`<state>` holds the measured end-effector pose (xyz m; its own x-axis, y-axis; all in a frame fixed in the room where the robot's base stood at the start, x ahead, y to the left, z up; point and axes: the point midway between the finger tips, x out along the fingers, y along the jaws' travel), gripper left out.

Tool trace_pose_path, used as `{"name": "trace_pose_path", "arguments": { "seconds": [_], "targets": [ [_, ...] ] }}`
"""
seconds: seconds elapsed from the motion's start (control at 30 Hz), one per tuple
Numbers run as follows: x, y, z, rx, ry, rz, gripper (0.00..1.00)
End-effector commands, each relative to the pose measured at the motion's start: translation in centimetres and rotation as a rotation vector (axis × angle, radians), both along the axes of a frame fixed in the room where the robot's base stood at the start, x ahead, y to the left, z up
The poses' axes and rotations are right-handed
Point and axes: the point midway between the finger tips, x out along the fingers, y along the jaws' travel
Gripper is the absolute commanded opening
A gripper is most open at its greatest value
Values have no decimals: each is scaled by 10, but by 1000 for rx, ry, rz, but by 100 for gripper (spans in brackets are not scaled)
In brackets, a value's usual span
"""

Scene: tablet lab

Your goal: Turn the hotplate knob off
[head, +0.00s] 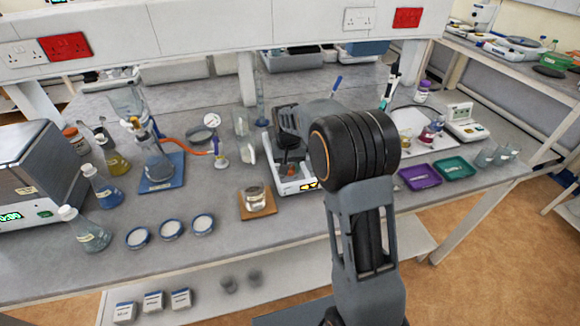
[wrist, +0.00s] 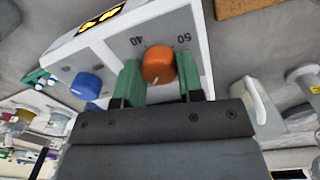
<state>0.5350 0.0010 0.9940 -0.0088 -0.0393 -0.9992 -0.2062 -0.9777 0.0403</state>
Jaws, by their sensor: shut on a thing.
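The hotplate (wrist: 115,48) has a white body, a grey panel marked 40 and 50, an orange knob (wrist: 158,62) and a blue knob (wrist: 86,86). My gripper (wrist: 159,76) is shut on the orange knob, with one green fingertip on each side of it. A white pointer line shows on the orange knob. In the head view the hotplate (head: 296,187) stands on the bench, and my arm and gripper hide much of it. The knobs are not clear in that view.
Purple (head: 420,177) and teal (head: 454,168) trays lie to the right. The bench front near the block is clear.

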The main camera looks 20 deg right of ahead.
Motion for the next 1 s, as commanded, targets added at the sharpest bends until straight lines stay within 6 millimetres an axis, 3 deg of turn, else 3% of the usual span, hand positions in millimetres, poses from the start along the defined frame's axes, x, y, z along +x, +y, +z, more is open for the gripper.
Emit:
{"name": "trace_pose_path", "arguments": {
  "seconds": [0.6,1.0],
  "targets": [
    [0,1,0,0,-3,556,11],
    [0,1,1,-1,-2,763,11]
  ]
}}
